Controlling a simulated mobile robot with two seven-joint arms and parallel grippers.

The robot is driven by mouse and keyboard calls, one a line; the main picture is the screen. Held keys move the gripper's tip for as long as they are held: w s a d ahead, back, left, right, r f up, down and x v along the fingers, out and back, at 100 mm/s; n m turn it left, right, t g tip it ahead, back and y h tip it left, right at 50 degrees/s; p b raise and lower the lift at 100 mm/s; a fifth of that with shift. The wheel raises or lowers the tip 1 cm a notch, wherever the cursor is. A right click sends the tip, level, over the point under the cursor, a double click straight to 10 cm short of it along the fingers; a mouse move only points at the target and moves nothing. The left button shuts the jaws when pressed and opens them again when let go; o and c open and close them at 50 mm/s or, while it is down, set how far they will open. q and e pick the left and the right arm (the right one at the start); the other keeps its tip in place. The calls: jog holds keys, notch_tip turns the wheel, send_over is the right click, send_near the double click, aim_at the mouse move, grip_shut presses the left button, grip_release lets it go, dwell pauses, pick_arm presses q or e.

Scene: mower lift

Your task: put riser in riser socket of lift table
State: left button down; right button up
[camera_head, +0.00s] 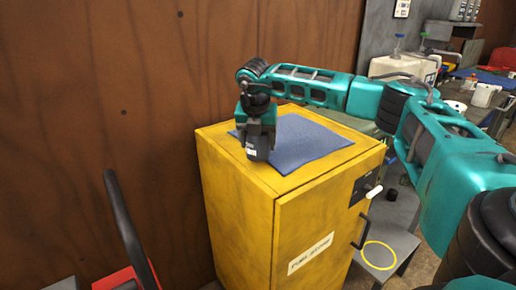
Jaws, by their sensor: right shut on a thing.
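My right gripper (260,152) points down over the near left part of a blue mat (305,142) on top of the yellow cabinet (235,190). It is shut on a small dark block, which looks like the riser; the arm and gripper hide most of it. I cannot tell whether the block touches the mat. The lift table and its riser socket cannot be made out for certain. A low grey surface with a yellow ring (380,255) stands right of the cabinet. My left gripper is not in view.
The cabinet front has a label, a dark handle (361,231) and a white-tipped lever (374,192). A red machine (125,278) with a black bar (125,225) stands at lower left. A brown wooden wall (110,120) rises behind. Cluttered benches fill the upper right.

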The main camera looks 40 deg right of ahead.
notch_tip(320, 180, up, 17)
jog(key=s+a+f+n+g+y, duration=0.1)
jog(key=a+f+n+y, duration=0.2)
jog(key=a+f+n, duration=0.65)
jog(key=s+a+f+n+y, duration=0.1)
jog(key=a+f+n+y, duration=0.3)
jog(key=n, duration=1.1)
jog(key=s+a+f+n+g+h, duration=0.2)
jog(key=s+a+f+n, duration=0.2)
jog(key=n, duration=0.7)
jog(key=s+a+f+n+g+h, duration=0.2)
jog(key=s+a+n, duration=0.3)
jog(key=a+n, duration=0.4)
jog(key=shift+s+f+n+g+p, duration=0.3)
jog(key=shift+f+n, duration=0.55)
jog(key=shift+f, duration=0.05)
